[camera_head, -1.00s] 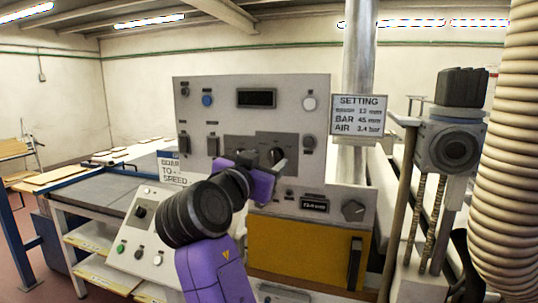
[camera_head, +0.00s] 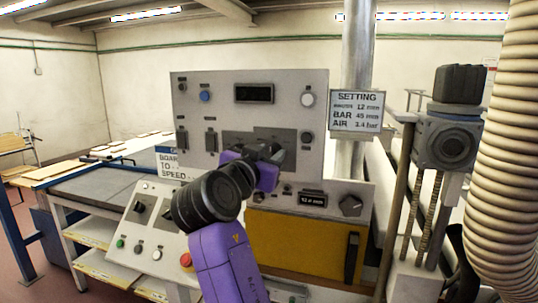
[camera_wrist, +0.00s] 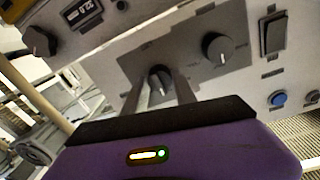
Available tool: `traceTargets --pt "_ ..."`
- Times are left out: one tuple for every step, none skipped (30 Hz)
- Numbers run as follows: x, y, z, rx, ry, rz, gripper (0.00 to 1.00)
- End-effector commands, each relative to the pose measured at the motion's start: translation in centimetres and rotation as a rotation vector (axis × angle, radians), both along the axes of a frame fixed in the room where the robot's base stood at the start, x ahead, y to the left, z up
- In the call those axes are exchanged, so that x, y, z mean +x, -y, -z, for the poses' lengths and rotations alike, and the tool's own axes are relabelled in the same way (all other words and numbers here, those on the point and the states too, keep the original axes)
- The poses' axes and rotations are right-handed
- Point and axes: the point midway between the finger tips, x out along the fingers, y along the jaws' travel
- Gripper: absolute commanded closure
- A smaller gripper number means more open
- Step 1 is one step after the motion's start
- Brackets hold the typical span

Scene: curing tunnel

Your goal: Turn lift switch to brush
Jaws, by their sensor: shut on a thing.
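The upright control panel (camera_head: 220,95) stands in the middle of the head view. A darker grey plate on it carries two black rotary switches, shown upside down in the wrist view. My gripper (camera_wrist: 160,88) is shut on one, the switch (camera_wrist: 160,76), with a finger on each side. The other switch (camera_wrist: 216,47) is free beside it. Their labels are too small to read, so I cannot tell which is the lift switch. In the head view my gripper (camera_head: 274,154) covers most of both switches.
A small display (camera_head: 312,199) and a black knob (camera_head: 350,205) sit at lower right. The setting sign (camera_head: 358,110) hangs right of the panel. A sloped console (camera_head: 150,225) with a red button (camera_head: 186,260) stands at lower left, close to my arm.

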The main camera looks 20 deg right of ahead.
Motion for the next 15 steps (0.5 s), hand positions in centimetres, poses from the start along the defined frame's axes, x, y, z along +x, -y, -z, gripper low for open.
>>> traceTargets --pt "-0.03 0.02 0.01 -0.004 -0.003 0.001 1.00" --pt "-0.03 0.02 0.01 -0.007 -0.006 0.001 1.00" --pt "-0.03 0.01 0.01 -0.013 -0.010 0.001 1.00" --pt "-0.03 0.01 0.01 -0.019 -0.015 0.001 1.00" --pt "-0.03 0.01 0.01 -0.027 -0.020 0.001 1.00" --pt "-0.04 0.00 0.00 -0.039 -0.028 0.002 1.00" --pt "-0.04 0.00 0.00 -0.050 -0.036 0.001 1.00" --pt "-0.04 -0.02 0.00 -0.061 -0.045 0.001 1.00" --pt "-0.03 -0.01 0.00 -0.080 -0.058 0.001 1.00" --pt "-0.04 0.00 0.00 -0.096 -0.069 0.001 1.00" --pt "-0.04 0.01 0.00 -0.111 -0.081 0.002 1.00" --pt "-0.04 0.03 -0.01 -0.134 -0.098 0.002 1.00" --pt "-0.03 0.04 -0.02 -0.155 -0.113 0.002 1.00" --pt "-0.04 0.04 -0.03 -0.174 -0.127 0.002 1.00" --pt "-0.04 0.05 -0.05 -0.202 -0.148 0.002 1.00"
